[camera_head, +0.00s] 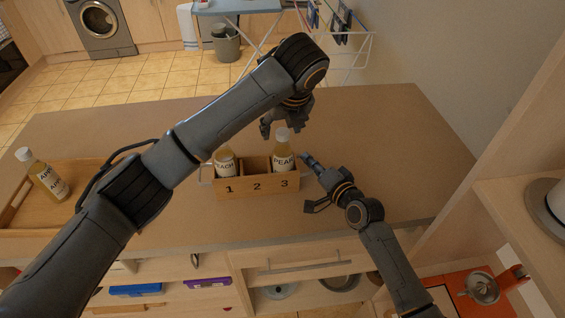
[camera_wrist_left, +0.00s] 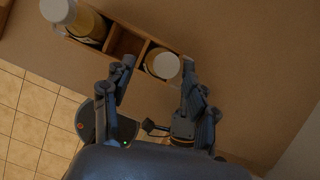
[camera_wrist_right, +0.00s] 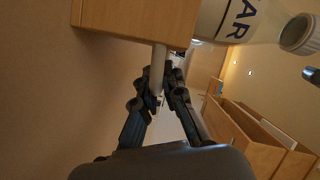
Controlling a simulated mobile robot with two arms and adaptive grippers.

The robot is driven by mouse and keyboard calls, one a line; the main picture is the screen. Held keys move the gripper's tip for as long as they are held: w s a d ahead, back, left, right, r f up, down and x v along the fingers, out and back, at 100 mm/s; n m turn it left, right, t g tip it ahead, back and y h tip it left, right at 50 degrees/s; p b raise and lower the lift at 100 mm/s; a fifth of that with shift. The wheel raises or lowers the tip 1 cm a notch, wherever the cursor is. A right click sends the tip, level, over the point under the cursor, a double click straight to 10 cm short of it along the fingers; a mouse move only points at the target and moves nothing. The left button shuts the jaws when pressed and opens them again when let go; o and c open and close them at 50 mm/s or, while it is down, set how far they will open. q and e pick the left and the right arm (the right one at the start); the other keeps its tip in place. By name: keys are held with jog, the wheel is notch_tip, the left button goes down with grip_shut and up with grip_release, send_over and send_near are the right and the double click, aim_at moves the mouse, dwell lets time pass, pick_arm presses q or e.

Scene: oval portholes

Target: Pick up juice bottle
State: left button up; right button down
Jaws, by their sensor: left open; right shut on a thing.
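A wooden caddy (camera_head: 257,187) numbered 1, 2, 3 stands on the counter. A peach juice bottle (camera_head: 225,165) is in compartment 1 and a pear juice bottle (camera_head: 283,158) in compartment 3; compartment 2 is empty. Another bottle (camera_head: 47,178), its label partly readable, stands on the left. My left gripper (camera_head: 283,125) is open above the counter at the pear bottle. In the left wrist view the pear bottle's white cap (camera_wrist_left: 165,65) shows between the left fingertips (camera_wrist_left: 158,62). My right gripper (camera_wrist_right: 160,78) is shut on the caddy's pale side handle (camera_wrist_right: 158,58).
A wooden tray (camera_head: 18,207) lies at the counter's left end, by the third bottle. The counter (camera_head: 390,130) is clear to the right of the caddy. Shelves (camera_head: 500,190) rise at the far right. Drawers (camera_head: 290,262) are below the front edge.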

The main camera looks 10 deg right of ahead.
aim_at(283, 159)
pick_arm(q)
jog(key=x, duration=0.8)
jog(key=shift+w+d, duration=0.3)
jog(key=shift+d, duration=0.05)
grip_shut()
